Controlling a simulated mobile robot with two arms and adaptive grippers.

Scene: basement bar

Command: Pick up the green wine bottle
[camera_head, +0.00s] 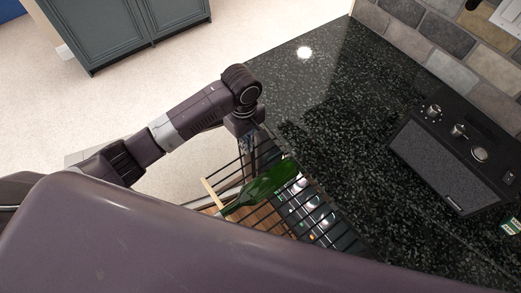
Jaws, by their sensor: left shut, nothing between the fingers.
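The green wine bottle (267,184) lies on its side on top of a dark slatted rack (318,213). Its neck points to the lower left and its base to the upper right. My left arm comes in from the left, and its gripper (248,172) points down just left of the bottle's body. The fingers are shut and empty; they look close beside the bottle, but I cannot tell whether they touch it. My right gripper is not in view. My own body covers the bottom of the picture and hides the rack's lower part.
A black speckled counter (325,95) runs behind and right of the rack, largely clear. A dark amplifier-like box (450,155) with knobs stands on it at right, near a small green-and-white box (511,226). A grey cabinet (125,25) stands at upper left, with open pale floor before it.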

